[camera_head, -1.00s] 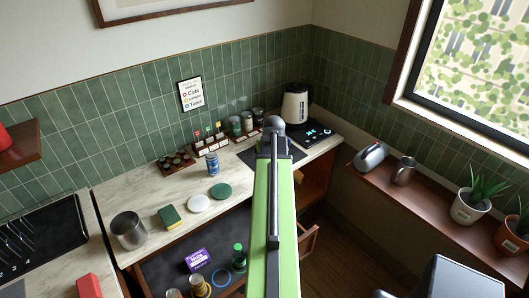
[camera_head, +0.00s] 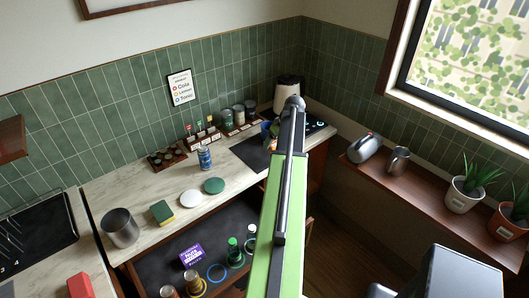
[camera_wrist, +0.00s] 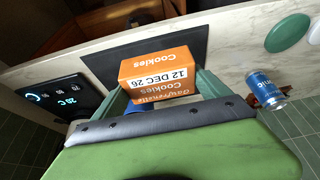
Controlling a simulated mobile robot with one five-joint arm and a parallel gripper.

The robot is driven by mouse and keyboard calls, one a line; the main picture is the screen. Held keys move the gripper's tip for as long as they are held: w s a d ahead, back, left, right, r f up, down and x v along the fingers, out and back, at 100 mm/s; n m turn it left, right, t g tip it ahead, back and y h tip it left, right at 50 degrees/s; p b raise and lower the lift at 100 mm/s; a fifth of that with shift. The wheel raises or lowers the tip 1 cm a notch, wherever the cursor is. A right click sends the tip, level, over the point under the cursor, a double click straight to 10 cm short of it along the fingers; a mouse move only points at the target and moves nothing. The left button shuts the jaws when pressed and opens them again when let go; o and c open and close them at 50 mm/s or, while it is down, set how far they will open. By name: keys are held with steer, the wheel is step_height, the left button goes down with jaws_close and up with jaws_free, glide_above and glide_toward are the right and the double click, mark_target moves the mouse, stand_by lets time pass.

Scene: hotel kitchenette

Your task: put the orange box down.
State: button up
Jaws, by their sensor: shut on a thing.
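The orange box (camera_wrist: 155,72) with a white label reading "Cookies" and "12 DEC 26" shows in the wrist view. My gripper (camera_wrist: 163,88) is shut on it, with a green finger on either side. Beyond the box lies a dark mat (camera_wrist: 105,52) on the pale counter; I cannot tell whether the box touches it. The mat also shows in the head view (camera_head: 248,152), partly behind my arm. My arm hides most of the gripper and box there. A small blue thing (camera_wrist: 138,107) shows below the box in the wrist view.
A blue can (camera_head: 204,158) stands on the counter left of the mat. Near it are white (camera_head: 191,198) and green (camera_head: 214,185) discs. A kettle (camera_head: 287,92) and a dark panel with lit digits (camera_wrist: 53,98) are close by. An open drawer (camera_head: 160,260) holds bottles and a purple box.

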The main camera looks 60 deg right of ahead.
steer(key=b, duration=0.3)
glide_toward(259, 156)
steer(key=shift+w+d+f, duration=0.5)
steer(key=shift+w+d, duration=0.15)
steer(key=shift+w+a, duration=0.1)
steer(key=shift+w, duration=0.4)
step_height(259, 156, down, 4)
steer(key=b, duration=0.4)
steer(key=shift+f, duration=0.25)
steer(key=o, duration=1.3)
steer(key=shift+r, duration=0.1)
steer(key=shift+s+r+p, duration=0.15)
steer(key=shift+r+p, duration=0.25)
steer(key=shift+r, duration=0.15)
steer(key=p+v, duration=1)
steer(key=v, duration=0.1)
steer(key=shift+a+r+p, duration=0.1)
steer(key=shift+r+p, duration=0.15)
steer(key=shift+p, duration=0.05)
steer(key=shift+f, duration=0.1)
